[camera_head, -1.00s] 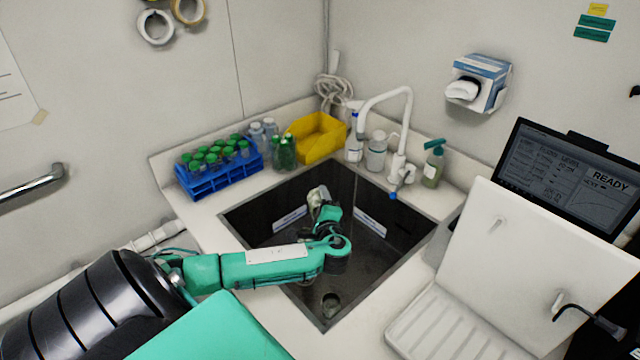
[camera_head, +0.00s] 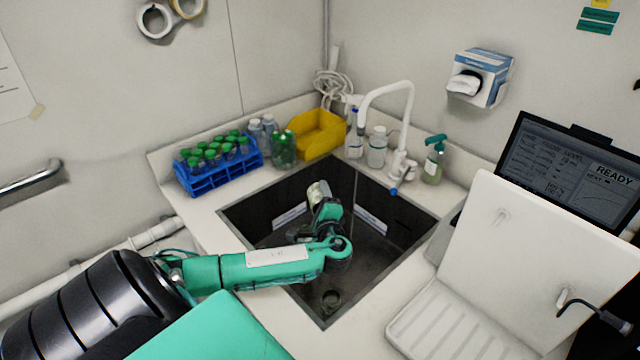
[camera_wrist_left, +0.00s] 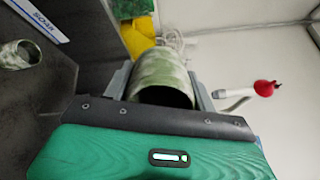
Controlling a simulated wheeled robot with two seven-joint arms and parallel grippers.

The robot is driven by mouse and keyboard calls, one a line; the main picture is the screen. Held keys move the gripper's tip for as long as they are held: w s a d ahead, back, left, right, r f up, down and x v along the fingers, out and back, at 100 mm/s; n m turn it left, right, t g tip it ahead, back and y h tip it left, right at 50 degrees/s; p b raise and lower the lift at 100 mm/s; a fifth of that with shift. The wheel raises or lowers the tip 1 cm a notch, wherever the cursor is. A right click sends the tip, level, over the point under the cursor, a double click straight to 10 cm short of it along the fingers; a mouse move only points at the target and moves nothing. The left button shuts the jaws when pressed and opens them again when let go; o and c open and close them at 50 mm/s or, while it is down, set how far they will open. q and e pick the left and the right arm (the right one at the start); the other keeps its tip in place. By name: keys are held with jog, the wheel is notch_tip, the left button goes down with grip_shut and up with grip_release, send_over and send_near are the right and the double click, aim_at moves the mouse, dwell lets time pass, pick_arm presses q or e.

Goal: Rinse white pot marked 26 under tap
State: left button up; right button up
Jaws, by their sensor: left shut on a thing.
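My left gripper (camera_head: 319,199) is inside the dark sink (camera_head: 277,212), raised off its floor. It is shut on a whitish pot (camera_head: 315,191) with greenish blotches. In the left wrist view the pot (camera_wrist_left: 163,70) sits between the two grey fingers (camera_wrist_left: 163,88), its dark open mouth facing the camera. I cannot read any number on it. The white tap (camera_head: 405,120) arches over the sink's back right, apart from the pot. No water shows. My right gripper is not in view.
Another small pot (camera_head: 331,300) stands on the sink floor near the front corner. Behind the sink are a blue rack of green-capped tubes (camera_head: 215,180), a yellow bin (camera_head: 320,133) and several bottles (camera_head: 376,147). A white lidded device (camera_head: 540,265) stands at right.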

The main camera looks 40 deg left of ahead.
pick_arm(q)
jog(key=h+p, duration=0.1)
jog(key=p, duration=0.1)
jog(key=g+p, duration=0.1)
jog(key=p, duration=0.1)
jog(key=shift+w+a+h+p, duration=0.1)
jog(key=shift+a+h+p, duration=0.1)
jog(key=shift+h+p, duration=0.2)
jog(key=shift+f+g+h+p, duration=0.3)
jog(key=shift+h+p, duration=0.1)
jog(key=shift+p, duration=0.2)
jog(key=shift+w+a+f, duration=0.1)
jog(key=shift+f, duration=0.2)
jog(key=shift+r, duration=0.1)
jog(key=g+h+p, duration=0.1)
jog(key=p, duration=0.2)
jog(key=g+h+p, duration=0.1)
jog(key=p, duration=0.2)
jog(key=shift+w+a+f+h+p, duration=0.1)
jog(key=shift+f+h+p, duration=0.2)
jog(key=shift+f+h, duration=0.1)
jog(key=shift+f, duration=0.2)
jog(key=shift+f+g+h+p, duration=0.3)
